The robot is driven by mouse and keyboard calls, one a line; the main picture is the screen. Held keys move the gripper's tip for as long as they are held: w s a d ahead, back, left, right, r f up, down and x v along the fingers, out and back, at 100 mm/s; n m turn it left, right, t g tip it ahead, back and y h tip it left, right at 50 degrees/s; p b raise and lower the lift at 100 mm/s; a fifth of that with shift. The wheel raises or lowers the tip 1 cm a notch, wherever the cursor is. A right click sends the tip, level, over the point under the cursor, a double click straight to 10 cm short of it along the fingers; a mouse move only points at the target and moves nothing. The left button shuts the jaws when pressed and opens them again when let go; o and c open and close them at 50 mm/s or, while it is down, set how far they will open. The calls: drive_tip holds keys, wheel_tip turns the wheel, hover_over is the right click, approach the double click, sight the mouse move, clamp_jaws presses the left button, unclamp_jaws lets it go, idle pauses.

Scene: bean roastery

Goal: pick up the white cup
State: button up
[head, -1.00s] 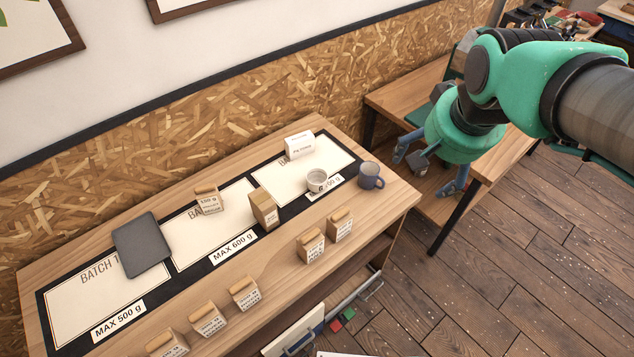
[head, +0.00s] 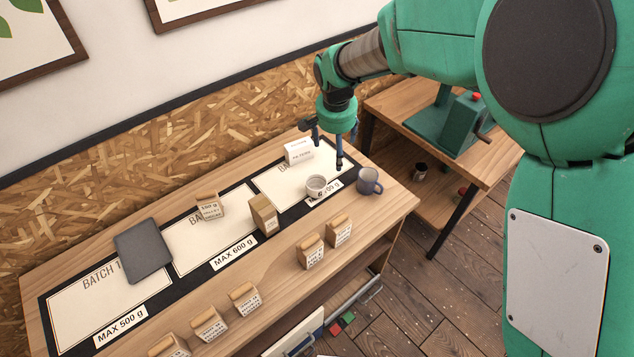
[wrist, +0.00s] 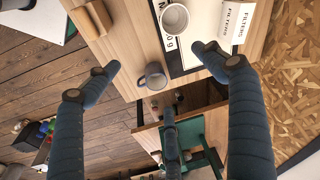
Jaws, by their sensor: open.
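The white cup (head: 316,187) stands upright on the right-hand mat on the table, at the mat's front edge by its weight label. In the wrist view the white cup (wrist: 174,19) shows its open rim at the top, beyond the fingertips. My gripper (head: 328,152) hangs above the far right part of the table, behind and above the white cup. A blue-grey mug (head: 369,182) stands just right of the cup and also appears between the fingers in the wrist view (wrist: 154,77).
A white filters box (head: 299,151) stands behind the cup. Several small paper bags, including one taller bag (head: 263,214) left of the cup, stand on the table. A dark flat slab (head: 142,250) lies at left. A side table with a green machine (head: 455,125) is at right.

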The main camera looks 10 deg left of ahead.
drive_tip(key=w+a+f, duration=0.3)
drive_tip(key=a+f, duration=0.4)
drive_tip(key=f, duration=0.2)
drive_tip(key=shift+f+m+g, duration=0.3)
drive_tip(key=shift+f, duration=0.05)
drive_tip(key=shift+f, duration=0.1)
approach(316, 183)
drive_tip(key=shift+s+d+f, duration=0.15)
drive_tip(key=shift+s+f, duration=0.1)
drive_tip(key=shift+s, duration=0.45)
drive_tip(key=shift+s+d+f, duration=0.15)
drive_tip(key=shift+s+f, duration=0.1)
drive_tip(key=shift+s, duration=0.4)
drive_tip(key=shift+w+f+b, duration=0.2)
drive_tip(key=shift+f+b, duration=0.05)
drive_tip(key=shift+f, duration=1)
drive_tip(key=shift+w+f+b, duration=0.2)
drive_tip(key=shift+w+f, duration=0.05)
drive_tip(key=shift+f, duration=1.05)
drive_tip(key=shift+d, duration=0.1)
drive_tip(key=c, duration=1.4)
